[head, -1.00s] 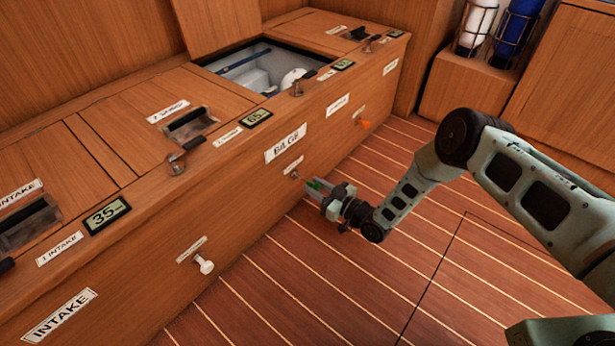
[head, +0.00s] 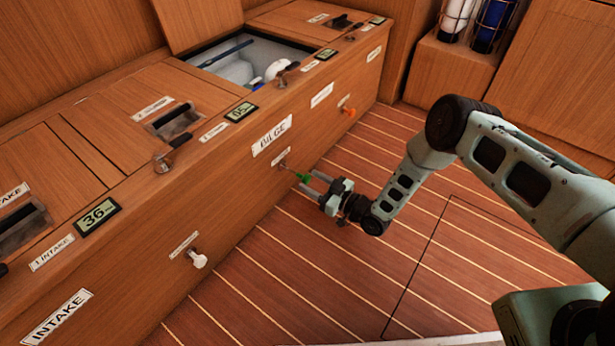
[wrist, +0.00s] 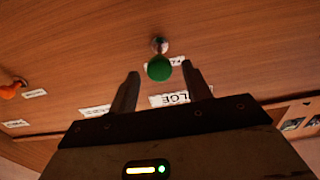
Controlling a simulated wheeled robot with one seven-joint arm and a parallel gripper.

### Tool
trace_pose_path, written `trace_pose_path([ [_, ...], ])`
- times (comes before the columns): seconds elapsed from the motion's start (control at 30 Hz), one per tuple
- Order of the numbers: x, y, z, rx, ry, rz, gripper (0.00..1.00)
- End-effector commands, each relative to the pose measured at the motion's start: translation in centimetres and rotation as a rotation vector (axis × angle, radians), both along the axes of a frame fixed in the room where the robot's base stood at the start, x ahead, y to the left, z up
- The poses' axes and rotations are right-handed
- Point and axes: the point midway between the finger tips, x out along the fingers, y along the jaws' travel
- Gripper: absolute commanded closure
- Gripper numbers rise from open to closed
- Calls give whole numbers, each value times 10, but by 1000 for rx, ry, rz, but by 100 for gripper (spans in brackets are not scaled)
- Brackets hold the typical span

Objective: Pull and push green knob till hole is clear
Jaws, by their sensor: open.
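The green knob (head: 303,177) sticks out on a rod from the wooden front panel, below the BILGE label (head: 272,136). In the wrist view the green knob (wrist: 159,68) is just beyond and between the fingertips, with its metal mount behind it. My gripper (head: 313,183) is open around or just in front of the knob; contact cannot be told. In the wrist view both fingers of my gripper (wrist: 161,70) stand apart. An open hatch (head: 250,62) above shows pale objects and a dark bar inside. I cannot tell which hole the task means.
A white knob (head: 196,258) is on the panel at left and an orange knob (head: 349,112) at right. Displays, latches and labels line the bench top edge. The striped wooden floor (head: 290,290) is clear in front.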

Motion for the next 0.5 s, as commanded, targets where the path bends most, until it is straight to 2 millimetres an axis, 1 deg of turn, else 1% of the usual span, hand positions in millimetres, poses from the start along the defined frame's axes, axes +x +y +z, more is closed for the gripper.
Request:
trace_pose_path([
  [0.03, -7, -10, 4, -3, 6, -3, 51],
  [0.3, -47, -61, 4, -2, 7, -3, 51],
  [0.5, -73, -93, 3, -3, 5, -2, 51],
])
